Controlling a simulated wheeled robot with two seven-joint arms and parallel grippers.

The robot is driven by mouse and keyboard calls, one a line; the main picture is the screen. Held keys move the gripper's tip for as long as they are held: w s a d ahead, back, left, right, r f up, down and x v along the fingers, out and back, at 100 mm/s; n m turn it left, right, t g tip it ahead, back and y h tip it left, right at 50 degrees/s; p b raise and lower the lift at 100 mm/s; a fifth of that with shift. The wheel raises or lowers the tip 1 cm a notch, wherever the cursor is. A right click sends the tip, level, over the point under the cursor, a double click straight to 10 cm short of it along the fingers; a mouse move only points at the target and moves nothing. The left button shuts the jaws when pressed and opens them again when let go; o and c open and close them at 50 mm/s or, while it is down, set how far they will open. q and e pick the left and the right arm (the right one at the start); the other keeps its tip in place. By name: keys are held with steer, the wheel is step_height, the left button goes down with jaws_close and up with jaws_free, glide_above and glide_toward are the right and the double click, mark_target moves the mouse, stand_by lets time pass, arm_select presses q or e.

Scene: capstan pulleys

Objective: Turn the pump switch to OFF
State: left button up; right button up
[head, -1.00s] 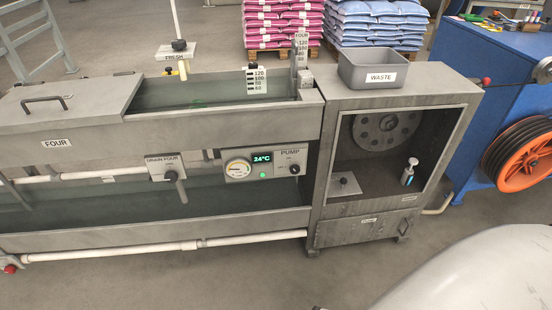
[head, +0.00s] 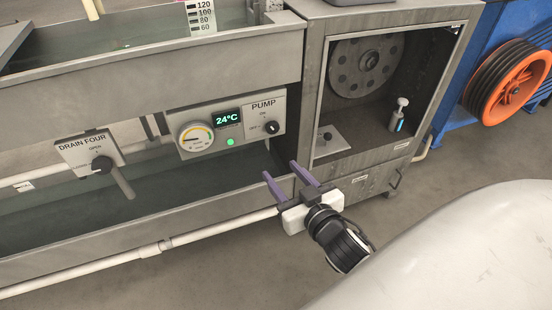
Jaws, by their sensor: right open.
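The pump switch (head: 271,128) is a small black knob on the right of the grey control panel (head: 190,153), under the word PUMP. An ON mark is above it and a mark to its left is too small to read surely. Which way the knob points is hard to tell. My right gripper (head: 281,170) is open and empty, its two purple fingers pointing up and to the left. In the picture it is just below the switch, apart from it. My left gripper is not in view.
The panel also carries a round gauge (head: 196,137), a 24°C display (head: 227,118) and a lit green lamp (head: 231,142). The DRAIN FOUR handle (head: 103,165) is to the left. An open grey cabinet (head: 300,60) stands to the right. A white pipe (head: 200,235) runs below.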

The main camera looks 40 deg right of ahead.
mark_target(274, 131)
arm_select(q)
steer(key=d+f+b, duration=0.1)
steer(key=b, duration=0.1)
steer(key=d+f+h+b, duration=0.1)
steer(key=b, duration=0.2)
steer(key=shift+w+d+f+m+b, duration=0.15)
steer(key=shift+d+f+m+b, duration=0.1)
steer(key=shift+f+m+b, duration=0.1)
arm_select(e)
steer(key=w+d, duration=0.2)
steer(key=w, duration=0.2)
steer(key=w+d+r+t+h, duration=0.1)
steer(key=w+d, duration=0.1)
steer(key=w, duration=0.2)
steer(key=w+d+m+t+h, duration=0.1)
steer(key=w+d, duration=0.1)
steer(key=w, duration=0.2)
steer(key=shift+w+r, duration=0.15)
steer(key=c, duration=1)
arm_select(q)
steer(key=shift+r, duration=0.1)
